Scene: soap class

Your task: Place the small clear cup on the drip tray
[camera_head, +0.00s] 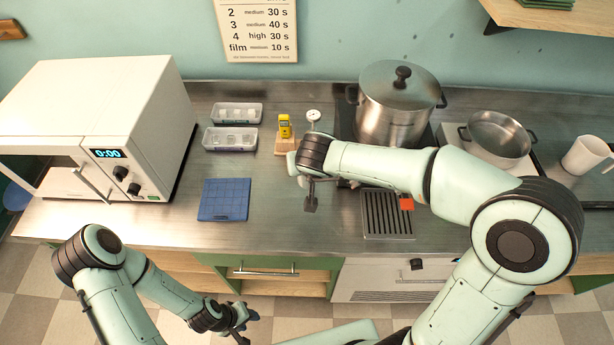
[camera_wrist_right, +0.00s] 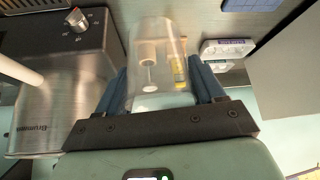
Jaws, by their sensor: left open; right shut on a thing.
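The small clear cup (camera_wrist_right: 155,65) is between the blue fingers of my right gripper (camera_wrist_right: 160,88) in the right wrist view, and they are shut on it. In the head view my right arm reaches left over the counter and the cup cannot be made out clearly. The drip tray (camera_head: 387,214), a dark slatted grate with a metal rim, lies on the counter to the right of that gripper, partly under my right forearm. My left gripper (camera_head: 241,328) is open and empty, low in front of the counter.
A microwave (camera_head: 120,120) stands at left, with a blue mat (camera_head: 224,199) beside it. White trays (camera_head: 231,138) and a yellow timer (camera_head: 285,127) are behind. A lidded pot (camera_head: 390,115), a pan (camera_head: 497,138) and a white jug (camera_head: 583,156) stand at right.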

